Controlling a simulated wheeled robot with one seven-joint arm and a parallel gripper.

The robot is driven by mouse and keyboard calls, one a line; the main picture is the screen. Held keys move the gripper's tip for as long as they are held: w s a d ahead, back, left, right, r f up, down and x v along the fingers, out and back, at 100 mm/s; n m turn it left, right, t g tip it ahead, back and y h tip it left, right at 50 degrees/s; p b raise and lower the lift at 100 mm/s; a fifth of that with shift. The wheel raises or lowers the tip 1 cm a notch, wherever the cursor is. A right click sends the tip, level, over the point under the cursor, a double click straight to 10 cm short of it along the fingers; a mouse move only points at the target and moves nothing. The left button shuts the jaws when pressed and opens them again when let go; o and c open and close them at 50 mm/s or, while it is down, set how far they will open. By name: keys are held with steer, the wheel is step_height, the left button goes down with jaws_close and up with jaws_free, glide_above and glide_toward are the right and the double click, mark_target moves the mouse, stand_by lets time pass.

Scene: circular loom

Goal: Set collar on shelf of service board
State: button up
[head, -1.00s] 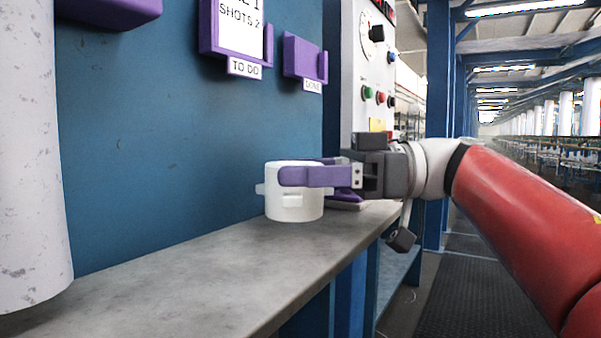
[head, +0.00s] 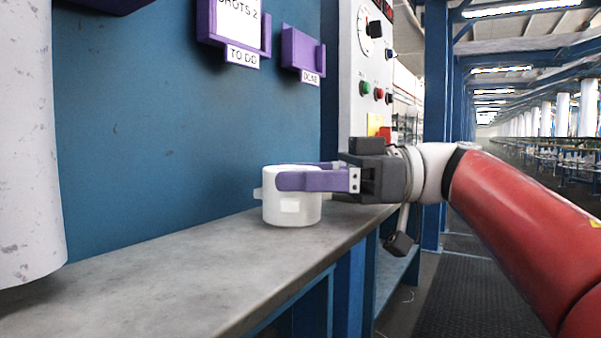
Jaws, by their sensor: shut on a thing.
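The white collar (head: 291,211), a short round ring with small lugs on its side, is upright at the grey shelf (head: 180,285) of the blue service board (head: 190,130). Its bottom appears to be at the shelf surface, but I cannot tell for sure whether it touches. My gripper (head: 300,178) comes in from the right with its purple fingers level around the collar's upper part, shut on it. The near finger crosses the collar's front; the far finger is mostly hidden behind the rim.
Purple holders labelled TO DO (head: 235,25) and DONE (head: 302,52) hang on the board above. A control panel (head: 362,80) with knobs and buttons stands behind my gripper. A pale column (head: 28,150) stands at the left. The shelf left of the collar is clear.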

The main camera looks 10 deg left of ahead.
steer(key=o, duration=1.9)
steer(key=p+v, duration=0.1)
steer(key=v, duration=0.6)
steer(key=shift+w+d, duration=0.1)
steer(key=shift+d, duration=0.25)
